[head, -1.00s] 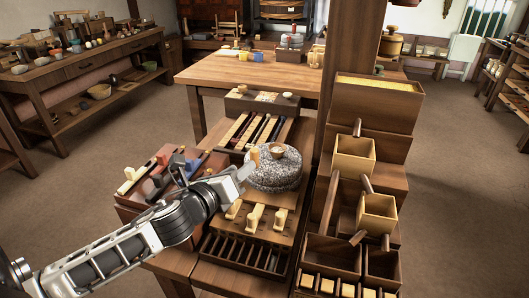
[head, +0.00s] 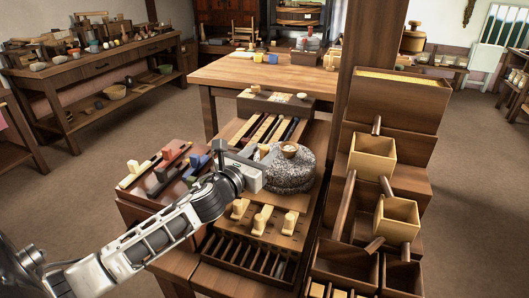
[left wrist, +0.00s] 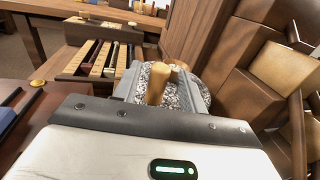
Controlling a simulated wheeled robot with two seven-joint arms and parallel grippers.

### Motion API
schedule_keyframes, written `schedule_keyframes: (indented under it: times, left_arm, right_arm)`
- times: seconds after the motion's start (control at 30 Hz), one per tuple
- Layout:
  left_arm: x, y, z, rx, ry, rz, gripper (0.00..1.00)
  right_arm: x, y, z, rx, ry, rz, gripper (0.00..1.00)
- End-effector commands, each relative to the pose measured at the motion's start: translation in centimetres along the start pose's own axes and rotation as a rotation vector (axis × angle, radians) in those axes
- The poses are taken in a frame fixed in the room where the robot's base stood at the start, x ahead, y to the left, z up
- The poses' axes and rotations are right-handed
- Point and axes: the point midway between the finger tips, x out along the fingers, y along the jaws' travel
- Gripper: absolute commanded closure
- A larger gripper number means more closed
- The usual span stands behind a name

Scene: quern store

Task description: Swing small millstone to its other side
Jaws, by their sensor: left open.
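The small millstone (head: 290,176) is a round, speckled grey stone with a small pale bowl (head: 289,149) at its top middle. It lies flat on the wooden bench. A pale wooden peg handle stands upright near its left edge; most of it is behind my gripper in the head view. My left gripper (head: 262,166) is at the stone's left side. In the left wrist view the handle (left wrist: 158,84) stands between the open grey fingers (left wrist: 160,88), with stone showing behind it. I cannot tell whether a finger touches it. My right gripper is not in view.
A dark post (head: 362,75) and stepped wooden bins (head: 400,100) stand close on the right. Pale wooden blocks (head: 260,220) and a slotted rack (head: 245,256) are in front. A tray of coloured blocks (head: 165,172) is at left, and a box (head: 272,103) is behind.

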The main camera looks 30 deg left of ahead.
Motion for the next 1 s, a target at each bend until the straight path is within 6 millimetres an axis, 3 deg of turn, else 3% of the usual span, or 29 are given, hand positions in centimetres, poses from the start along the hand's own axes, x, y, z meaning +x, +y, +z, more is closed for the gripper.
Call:
schedule_keyframes:
  times: [0.2,0.53,0.7,1.0]
  left_arm:
    - [2.0,0.0,0.0,-0.001,-0.001,0.001,0.58]
    - [2.3,0.0,0.0,-0.001,0.001,0.000,0.58]
    - [2.3,0.0,0.0,-0.001,0.001,0.000,1.00]
    - [2.4,-0.6,0.0,-0.005,0.000,0.018,1.00]
  right_arm:
    - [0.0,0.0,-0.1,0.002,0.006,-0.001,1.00]
    - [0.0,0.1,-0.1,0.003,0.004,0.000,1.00]
    - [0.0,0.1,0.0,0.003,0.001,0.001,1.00]
    - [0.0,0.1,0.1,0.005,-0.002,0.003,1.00]
